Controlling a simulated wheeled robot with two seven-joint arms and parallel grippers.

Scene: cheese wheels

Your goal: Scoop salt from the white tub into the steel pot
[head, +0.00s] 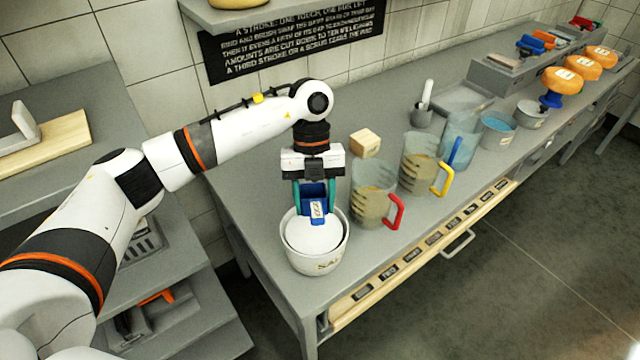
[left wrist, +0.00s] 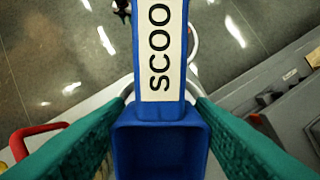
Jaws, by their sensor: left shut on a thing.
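The white tub (head: 333,262), with partly visible black lettering, stands near the left end of the long counter. White salt (head: 310,236) fills much of its inside. My left gripper (head: 316,188) points down over the tub, its teal fingers shut on the blue scoop (head: 316,204). In the left wrist view the scoop's labelled handle (left wrist: 160,50) lies between the fingers (left wrist: 160,125), and the part of its blue bowl in view looks empty. Whether the scoop touches the salt I cannot tell. A grey round pot (head: 531,114) stands farther right; I cannot tell whether it is the steel pot.
Clear jugs with a red handle (head: 397,211) and a yellow handle (head: 446,179) stand right of the tub. Orange cheese wheels (head: 563,80) are at the far right.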

